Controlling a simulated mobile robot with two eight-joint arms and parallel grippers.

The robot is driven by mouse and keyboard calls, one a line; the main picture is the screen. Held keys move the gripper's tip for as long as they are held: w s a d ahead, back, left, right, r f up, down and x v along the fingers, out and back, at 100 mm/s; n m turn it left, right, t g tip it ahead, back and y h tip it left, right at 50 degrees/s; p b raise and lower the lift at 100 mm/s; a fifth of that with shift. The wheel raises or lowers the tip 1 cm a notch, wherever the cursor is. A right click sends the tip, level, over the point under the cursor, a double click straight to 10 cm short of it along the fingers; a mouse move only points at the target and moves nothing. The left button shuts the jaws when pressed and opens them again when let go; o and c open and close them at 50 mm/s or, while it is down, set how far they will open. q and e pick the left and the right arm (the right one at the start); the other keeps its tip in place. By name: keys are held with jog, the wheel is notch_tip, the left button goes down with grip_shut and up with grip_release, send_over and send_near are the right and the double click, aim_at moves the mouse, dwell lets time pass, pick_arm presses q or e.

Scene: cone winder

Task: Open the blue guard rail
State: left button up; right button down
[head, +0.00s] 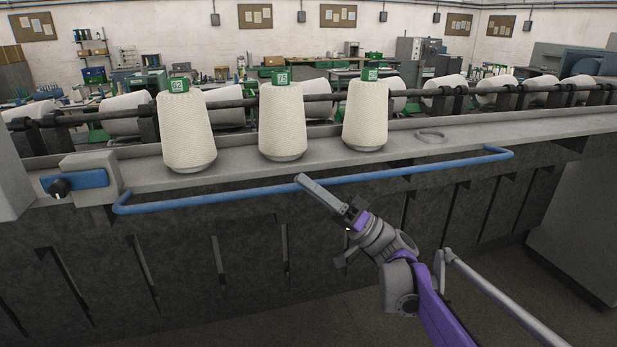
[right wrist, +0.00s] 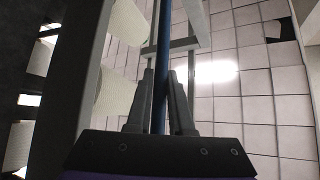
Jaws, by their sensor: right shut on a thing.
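The blue guard rail (head: 400,170) is a long bar with bent ends along the front of the grey machine ledge in the head view. Its left end sits below the switch box and its right end near the ledge's right part. My right gripper (head: 303,181) reaches up to the rail near its middle, with its fingertips at the bar. In the right wrist view the blue bar (right wrist: 162,70) runs between the two fingers of my right gripper (right wrist: 162,78), which is shut on it. My left gripper is not in view.
Three white yarn cones (head: 187,130) with green tops stand on the ledge (head: 125,174) behind the rail. A grey ring (head: 430,136) lies to their right. A switch box with a black knob (head: 61,187) is at the left.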

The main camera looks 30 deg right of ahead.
jog(key=shift+f, duration=0.25)
dwell(0.3)
jog(key=c, duration=0.8)
grip_release()
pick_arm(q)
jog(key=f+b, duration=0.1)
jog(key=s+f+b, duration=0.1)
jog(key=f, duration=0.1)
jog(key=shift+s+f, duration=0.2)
pick_arm(e)
jog(key=v, duration=1.1)
jog(key=shift+a, duration=0.1)
